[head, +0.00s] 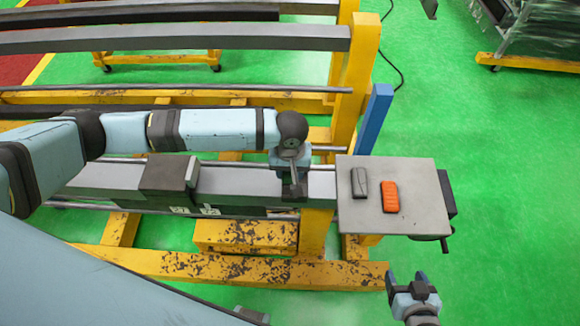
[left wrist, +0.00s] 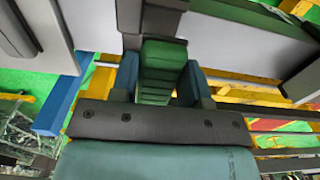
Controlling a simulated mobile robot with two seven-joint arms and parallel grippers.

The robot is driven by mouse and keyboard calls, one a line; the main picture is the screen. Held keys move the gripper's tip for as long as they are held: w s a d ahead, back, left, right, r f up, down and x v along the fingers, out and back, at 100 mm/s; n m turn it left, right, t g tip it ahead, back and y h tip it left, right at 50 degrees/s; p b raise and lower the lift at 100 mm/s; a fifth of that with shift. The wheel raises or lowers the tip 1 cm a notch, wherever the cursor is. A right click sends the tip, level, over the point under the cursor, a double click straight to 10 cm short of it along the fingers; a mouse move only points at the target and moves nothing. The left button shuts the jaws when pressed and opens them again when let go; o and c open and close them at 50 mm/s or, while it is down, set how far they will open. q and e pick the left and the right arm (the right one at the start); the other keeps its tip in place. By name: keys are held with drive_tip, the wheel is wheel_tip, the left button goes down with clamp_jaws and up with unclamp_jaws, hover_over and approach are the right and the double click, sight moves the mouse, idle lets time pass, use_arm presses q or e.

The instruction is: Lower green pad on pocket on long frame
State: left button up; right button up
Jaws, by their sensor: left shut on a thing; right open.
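The long frame (head: 235,181) is a grey beam running left to right across the head view. My left gripper (head: 291,178) is over the beam's right part. In the left wrist view my left gripper (left wrist: 160,85) is shut on the green pad (left wrist: 163,55), which sits between its two blue fingers. A dark band (left wrist: 150,17) crosses the beam just beyond the pad; it may be the pocket. I cannot tell whether the pad touches it. In the head view the pad is hidden by the gripper. My right gripper (head: 407,282) is open and empty at the lower right.
A grey plate (head: 420,205) at the beam's right end bears a dark grey block (head: 359,182) and an orange block (head: 390,196). A dark box (head: 168,172) sits on the beam to the left. A blue post (head: 375,120) stands behind the plate.

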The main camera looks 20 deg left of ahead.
sight(290, 178)
drive_tip(key=shift+r, duration=0.45)
use_arm(q)
drive_tip(key=shift+f, duration=0.15)
drive_tip(key=shift+f, duration=1.45)
use_arm(e)
drive_tip(key=shift+a+r, duration=0.1)
use_arm(q)
drive_tip(key=shift+s+f, duration=0.1)
drive_tip(key=shift+f, duration=0.05)
